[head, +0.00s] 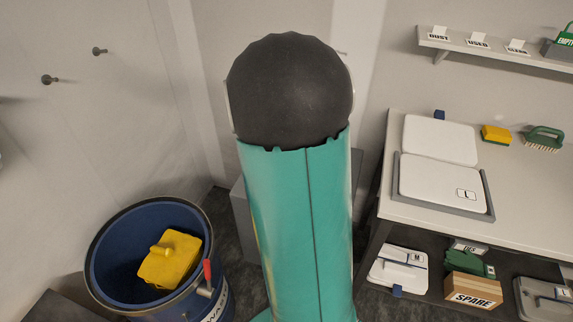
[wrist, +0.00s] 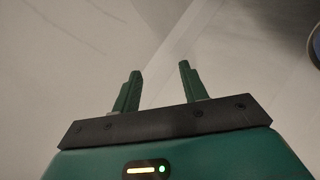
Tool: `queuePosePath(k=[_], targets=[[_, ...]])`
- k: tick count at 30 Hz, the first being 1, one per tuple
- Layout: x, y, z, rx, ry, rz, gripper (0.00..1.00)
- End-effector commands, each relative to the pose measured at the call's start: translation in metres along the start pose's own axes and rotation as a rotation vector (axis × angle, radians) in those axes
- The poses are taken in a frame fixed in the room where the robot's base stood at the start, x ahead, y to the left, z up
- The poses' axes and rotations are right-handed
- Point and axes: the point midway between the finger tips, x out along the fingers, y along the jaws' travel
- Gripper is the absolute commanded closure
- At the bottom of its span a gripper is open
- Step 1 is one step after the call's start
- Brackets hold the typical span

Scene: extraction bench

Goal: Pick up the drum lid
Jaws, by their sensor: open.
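I cannot make out a drum lid for certain in either view. A blue drum (head: 104,217) with a dark rim and a red-handled clasp stands open-topped at the lower left of the head view. Inside it lies a yellow squarish piece (head: 168,262) with a raised grip on top; I cannot tell what it is. My gripper (wrist: 158,67) shows in the wrist view with its two green fingers apart and nothing between them. It faces a bare pale surface. A dark curved edge at that view's upper right may be the drum. My arm hides the middle of the head view.
A SPARE box (head: 472,290) is below. A labelled shelf (head: 500,50) and two pegs (head: 49,79) are on the walls.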

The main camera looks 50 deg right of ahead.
Motion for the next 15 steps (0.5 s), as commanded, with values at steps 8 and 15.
queuePosePath(k=[8,15], targets=[[0.089,0.020,0.119,-0.273,0.054,0.113,0.57],[0.131,-0.003,0.228,-0.503,0.145,0.160,0.57]])
